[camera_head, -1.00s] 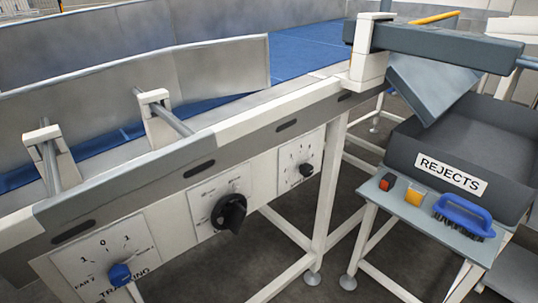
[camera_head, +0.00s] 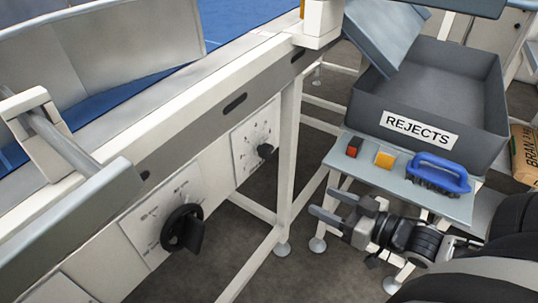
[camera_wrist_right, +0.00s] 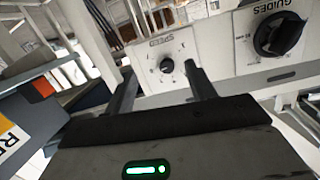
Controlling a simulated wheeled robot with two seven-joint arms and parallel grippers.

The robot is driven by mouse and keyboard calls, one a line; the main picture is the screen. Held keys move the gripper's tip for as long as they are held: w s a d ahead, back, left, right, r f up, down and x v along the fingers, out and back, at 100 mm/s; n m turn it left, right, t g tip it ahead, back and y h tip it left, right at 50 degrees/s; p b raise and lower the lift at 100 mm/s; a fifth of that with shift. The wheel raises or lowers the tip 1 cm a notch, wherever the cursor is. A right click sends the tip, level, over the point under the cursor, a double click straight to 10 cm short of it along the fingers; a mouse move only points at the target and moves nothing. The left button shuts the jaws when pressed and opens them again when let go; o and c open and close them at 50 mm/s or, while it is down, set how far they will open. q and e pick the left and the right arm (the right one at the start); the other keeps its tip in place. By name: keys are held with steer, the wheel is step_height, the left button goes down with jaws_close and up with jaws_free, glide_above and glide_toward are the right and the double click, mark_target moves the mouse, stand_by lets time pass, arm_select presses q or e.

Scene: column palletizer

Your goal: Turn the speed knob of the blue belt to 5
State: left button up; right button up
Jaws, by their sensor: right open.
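The numbers and the knob's setting are too small to read. My right gripper (camera_head: 322,202) is open and empty, to the right of the knob and apart from it, in front of the small table. My left gripper is not in view.
A larger black guides knob (camera_head: 182,228) sits left of the speed knob. A frame leg (camera_head: 288,165) stands just right of the dial. A grey REJECTS bin (camera_head: 430,105) stands behind.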

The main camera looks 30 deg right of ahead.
steer(key=t+y, duration=0.1)
steer(key=y, duration=0.1)
glide_toward(271, 153)
steer(key=shift+n, duration=0.4)
steer(key=b+x, duration=0.3)
steer(key=x, duration=0.6)
steer(key=shift+w+a+r, duration=0.1)
steer(key=shift+w+a, duration=0.1)
steer(key=shift+w, duration=0.05)
steer(key=c, duration=1)
